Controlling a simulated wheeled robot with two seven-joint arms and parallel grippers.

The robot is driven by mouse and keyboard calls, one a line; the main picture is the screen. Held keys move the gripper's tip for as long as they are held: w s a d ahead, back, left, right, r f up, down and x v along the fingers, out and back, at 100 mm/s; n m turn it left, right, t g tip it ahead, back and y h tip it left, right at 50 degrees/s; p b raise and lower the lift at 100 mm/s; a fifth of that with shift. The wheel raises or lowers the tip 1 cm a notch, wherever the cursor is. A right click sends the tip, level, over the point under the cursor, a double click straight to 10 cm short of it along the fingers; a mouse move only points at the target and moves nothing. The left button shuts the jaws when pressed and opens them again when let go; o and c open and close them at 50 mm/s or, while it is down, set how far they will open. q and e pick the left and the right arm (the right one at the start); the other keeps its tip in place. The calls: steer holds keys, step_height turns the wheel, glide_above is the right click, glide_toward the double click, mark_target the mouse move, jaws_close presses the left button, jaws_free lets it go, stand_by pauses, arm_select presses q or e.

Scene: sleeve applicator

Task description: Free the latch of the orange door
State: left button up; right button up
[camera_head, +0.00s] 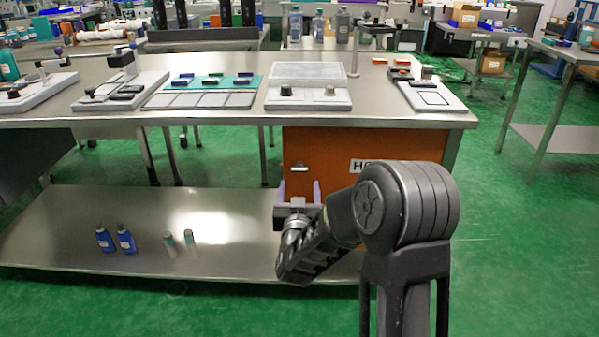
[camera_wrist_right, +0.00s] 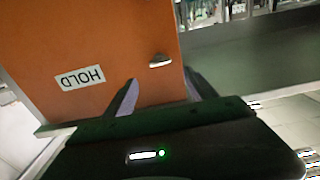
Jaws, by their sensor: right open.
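The orange door (camera_head: 322,152) is the front of a cabinet under the right part of the steel table, with a white label that is partly behind my arm. The label reads HOLD in the right wrist view, where the orange door (camera_wrist_right: 95,45) fills the upper left. A small metal latch (camera_head: 299,168) sits on the door near its left edge; the latch also shows in the right wrist view (camera_wrist_right: 160,60). My right gripper (camera_head: 299,190) is open and empty, just below the latch in the head view. In the wrist view its fingers (camera_wrist_right: 160,92) point at the door, apart from the latch.
The steel table (camera_head: 200,119) carries several panels and fixtures. Its lower shelf (camera_head: 80,215) holds blue bottles (camera_head: 115,240) and small vials (camera_head: 180,243), left of my right gripper. Another table (camera_head: 565,50) stands at the far right.

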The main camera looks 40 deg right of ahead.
mark_target(299, 170)
steer(key=shift+w, duration=0.1)
steer(key=b+x, duration=0.1)
steer(key=x, duration=0.6)
steer(key=shift+w+d, duration=0.25)
steer(key=c, duration=1.4)
